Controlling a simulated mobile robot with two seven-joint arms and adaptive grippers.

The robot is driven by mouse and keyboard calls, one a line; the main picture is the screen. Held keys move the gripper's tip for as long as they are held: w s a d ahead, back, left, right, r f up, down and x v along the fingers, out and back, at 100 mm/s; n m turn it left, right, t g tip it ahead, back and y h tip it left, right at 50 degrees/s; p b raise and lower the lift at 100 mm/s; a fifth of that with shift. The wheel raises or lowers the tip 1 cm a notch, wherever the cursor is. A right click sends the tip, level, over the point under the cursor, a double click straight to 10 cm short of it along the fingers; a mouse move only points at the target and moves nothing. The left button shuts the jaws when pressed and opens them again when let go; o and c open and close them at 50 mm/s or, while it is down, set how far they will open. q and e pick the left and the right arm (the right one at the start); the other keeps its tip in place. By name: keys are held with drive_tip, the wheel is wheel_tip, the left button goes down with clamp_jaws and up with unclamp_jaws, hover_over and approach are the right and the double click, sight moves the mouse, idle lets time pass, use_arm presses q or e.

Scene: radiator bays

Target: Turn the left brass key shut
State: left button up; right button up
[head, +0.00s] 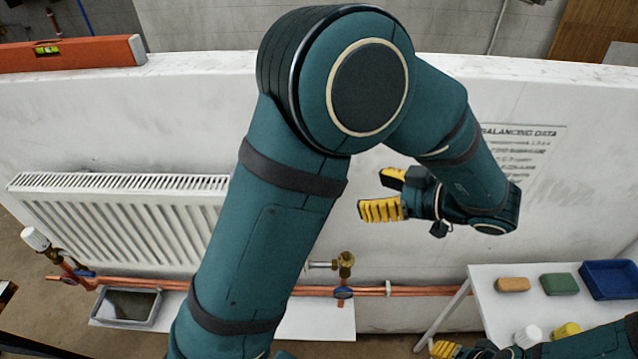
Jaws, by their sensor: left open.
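A brass valve (56,254) with a white head stands at the radiator's lower left corner, with a small blue part (85,273) beside it on the copper pipe. I cannot make out a key shape clearly on either. My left gripper (384,193) is open and empty, above and right of the second fitting and apart from it. My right gripper (441,349) shows only partly at the bottom edge; its jaw opening is unclear.
A white radiator (125,215) hangs on the pale wall, partly behind my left arm. Copper pipes (430,290) run below it. A grey tray (128,306) sits under the left pipes. A white table (490,290) at right holds sponges and a blue bin (609,280). An orange level (70,54) lies on top.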

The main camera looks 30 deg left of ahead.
use_arm(q)
drive_tip(key=x, duration=1.2)
drive_tip(key=shift+a+f+b, duration=0.2)
drive_tip(key=shift+a+b, duration=0.05)
drive_tip(key=shift+b, duration=0.05)
clamp_jaws()
